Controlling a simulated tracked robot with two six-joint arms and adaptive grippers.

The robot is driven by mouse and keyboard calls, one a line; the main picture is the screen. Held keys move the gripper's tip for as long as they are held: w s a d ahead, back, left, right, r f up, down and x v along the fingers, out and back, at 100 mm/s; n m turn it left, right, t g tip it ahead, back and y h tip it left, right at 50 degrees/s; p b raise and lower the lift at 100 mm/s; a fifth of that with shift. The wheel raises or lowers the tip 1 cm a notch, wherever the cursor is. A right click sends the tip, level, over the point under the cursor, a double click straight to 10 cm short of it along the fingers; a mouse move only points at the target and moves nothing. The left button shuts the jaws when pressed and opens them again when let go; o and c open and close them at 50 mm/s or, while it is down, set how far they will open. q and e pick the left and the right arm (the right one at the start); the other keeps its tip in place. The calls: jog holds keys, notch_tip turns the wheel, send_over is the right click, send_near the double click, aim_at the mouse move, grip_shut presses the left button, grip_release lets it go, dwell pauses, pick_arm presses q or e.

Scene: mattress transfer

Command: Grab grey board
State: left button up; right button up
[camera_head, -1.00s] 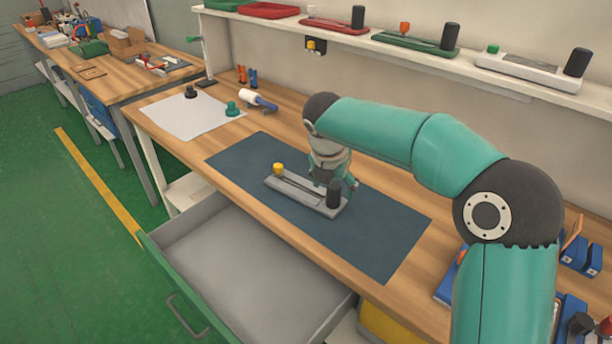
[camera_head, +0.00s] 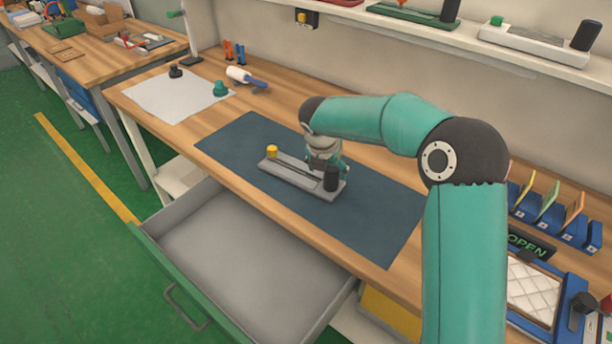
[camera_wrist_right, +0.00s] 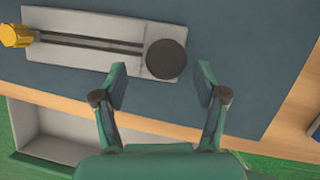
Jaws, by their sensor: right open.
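A grey board (camera_head: 285,172) lies on the dark blue mat (camera_head: 235,150) on the workbench. It has a long slot, a yellow knob (camera_head: 272,152) at its left end and a black cylinder (camera_head: 331,180) at its right end. My left gripper is not in view.
An open drawer (camera_head: 245,250) juts out below the bench front. A white sheet (camera_head: 165,100) with small knobs lies at the left. More boards stand on the shelf (camera_head: 470,35) behind. An OPEN sign (camera_head: 528,243) and blue racks are at the right.

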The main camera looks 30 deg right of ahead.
aim_at(332, 179)
jog(key=x, duration=0.4)
jog(key=shift+s+d+f+p, duration=0.25)
jog(key=shift+s+p, duration=0.05)
jog(key=shift+p, duration=0.05)
jog(key=shift+w+d+f, duration=0.15)
jog(key=shift+f, duration=0.35)
jog(key=shift+r, duration=0.1)
grip_shut()
